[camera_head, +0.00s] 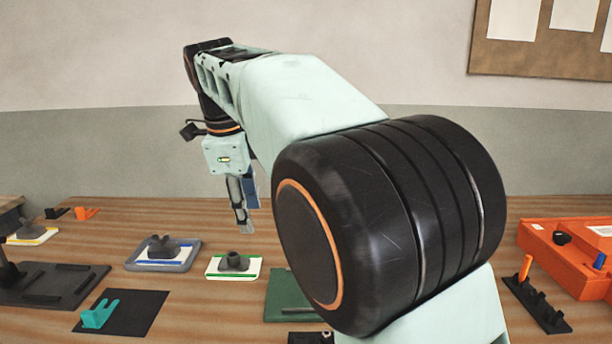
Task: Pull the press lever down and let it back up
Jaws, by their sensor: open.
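I cannot make out a press lever for certain. At the left edge, a dark flat base (62,287) carries a black upright part (8,268) that is cut off by the frame; it may belong to the press. My gripper (243,226) hangs pointing down above the back middle of the table, open and empty, well to the right of that base. It appears apart from everything on the table. My own arm covers the centre of the view and hides part of the table behind it.
A grey tray (190,262), a green-edged white card (250,268) and a black mat (145,312) with a teal forked piece (97,315) lie left of centre. A green mat (285,300) is partly hidden. An orange case (565,262) and black rack (540,308) stand right.

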